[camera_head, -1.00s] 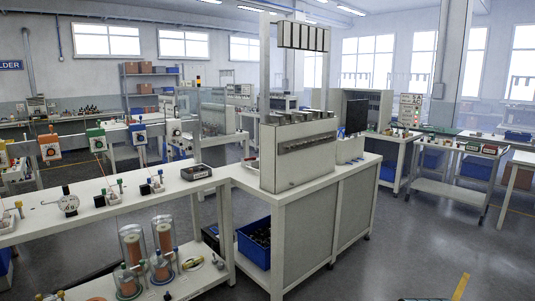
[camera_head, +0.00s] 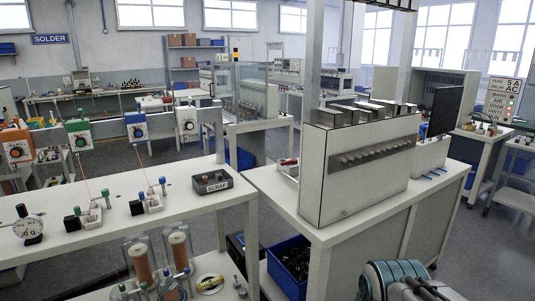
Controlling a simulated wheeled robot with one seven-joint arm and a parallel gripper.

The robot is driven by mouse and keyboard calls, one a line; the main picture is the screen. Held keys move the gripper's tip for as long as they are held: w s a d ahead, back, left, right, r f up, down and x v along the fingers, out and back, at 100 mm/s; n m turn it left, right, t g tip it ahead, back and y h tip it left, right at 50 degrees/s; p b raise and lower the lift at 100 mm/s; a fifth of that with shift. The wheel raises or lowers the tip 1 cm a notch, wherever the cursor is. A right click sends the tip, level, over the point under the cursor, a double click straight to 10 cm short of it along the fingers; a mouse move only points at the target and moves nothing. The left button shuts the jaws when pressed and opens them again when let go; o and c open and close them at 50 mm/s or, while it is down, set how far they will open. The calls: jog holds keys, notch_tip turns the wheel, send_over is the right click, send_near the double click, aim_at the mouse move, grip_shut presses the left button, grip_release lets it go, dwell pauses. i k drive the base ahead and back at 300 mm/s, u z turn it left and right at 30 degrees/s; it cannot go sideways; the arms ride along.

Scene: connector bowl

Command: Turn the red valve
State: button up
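I cannot make out a red valve for certain in this view. A small red and white item (camera_head: 288,166) lies on the bench behind the left end of the grey connector cabinet (camera_head: 345,172); it is too small and partly hidden to name. Part of my own arm (camera_head: 395,281), teal and grey with a black cable, shows at the bottom right edge. My gripper's fingers do not show.
A white workbench (camera_head: 150,232) runs along the left, with a dark SCRAP tray (camera_head: 212,182), a dial gauge (camera_head: 28,227) and small fixtures. Glass cylinders (camera_head: 140,262) stand on its lower shelf. A blue bin (camera_head: 290,262) sits under the cabinet's bench. Floor is open at right.

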aim_at(293, 160)
jog(key=u, duration=0.4)
jog(key=i, duration=0.8)
jog(key=u, duration=0.85)
jog(key=i, duration=0.8)
jog(key=z, duration=0.75)
jog(key=i, duration=0.65)
jog(key=z, duration=0.55)
